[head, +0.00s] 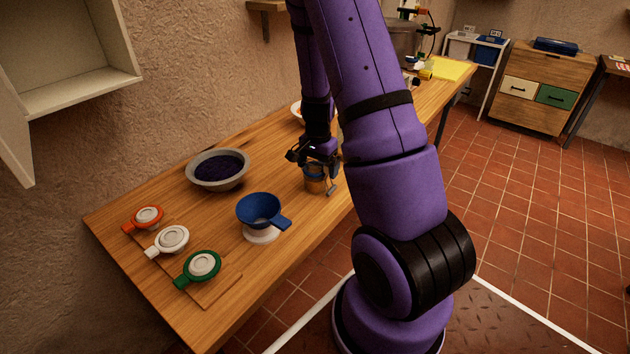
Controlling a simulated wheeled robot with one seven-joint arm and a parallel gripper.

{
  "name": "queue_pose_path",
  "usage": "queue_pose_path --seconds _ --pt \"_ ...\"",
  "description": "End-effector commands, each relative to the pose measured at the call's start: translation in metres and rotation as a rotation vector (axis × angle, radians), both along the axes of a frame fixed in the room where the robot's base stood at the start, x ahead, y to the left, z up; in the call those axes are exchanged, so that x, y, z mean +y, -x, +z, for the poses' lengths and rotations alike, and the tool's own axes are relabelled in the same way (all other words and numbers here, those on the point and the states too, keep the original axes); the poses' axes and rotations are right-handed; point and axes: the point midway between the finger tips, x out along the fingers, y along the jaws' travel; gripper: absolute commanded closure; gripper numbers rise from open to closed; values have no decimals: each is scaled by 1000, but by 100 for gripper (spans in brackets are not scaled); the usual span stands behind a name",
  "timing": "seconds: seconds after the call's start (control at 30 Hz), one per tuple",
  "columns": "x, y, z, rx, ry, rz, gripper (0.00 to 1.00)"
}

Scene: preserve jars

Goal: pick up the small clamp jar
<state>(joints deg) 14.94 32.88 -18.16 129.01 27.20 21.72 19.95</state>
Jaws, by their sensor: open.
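The small clamp jar (316,184) stands upright on the wooden table, near its front edge. It has an amber-brown body and a metal clamp wire (331,189) at its right side; its top is partly hidden by my gripper. My gripper (316,163) is open, pointing down at the top of the jar. The view does not show clearly whether the fingers are around the jar or just above it. My purple arm hides the table to the right of the jar.
A blue funnel (262,209) on a white base stands left of the jar. A grey bowl (217,170) with dark contents sits behind it. Orange, white and green clamp lids (172,239) lie at the left end.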

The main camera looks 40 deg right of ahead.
Motion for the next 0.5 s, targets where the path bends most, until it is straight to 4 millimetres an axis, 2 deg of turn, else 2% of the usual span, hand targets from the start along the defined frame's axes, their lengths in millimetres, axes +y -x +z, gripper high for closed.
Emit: queue_pose_path --seconds 0.13,0.37,0.4,0.5 --pt "0 0 -12 0 -1 -1 0" --pt "0 0 -13 -1 1 0 0" --pt "0 0 -13 -1 1 0 5" --pt "0 0 -13 -1 1 0 28"
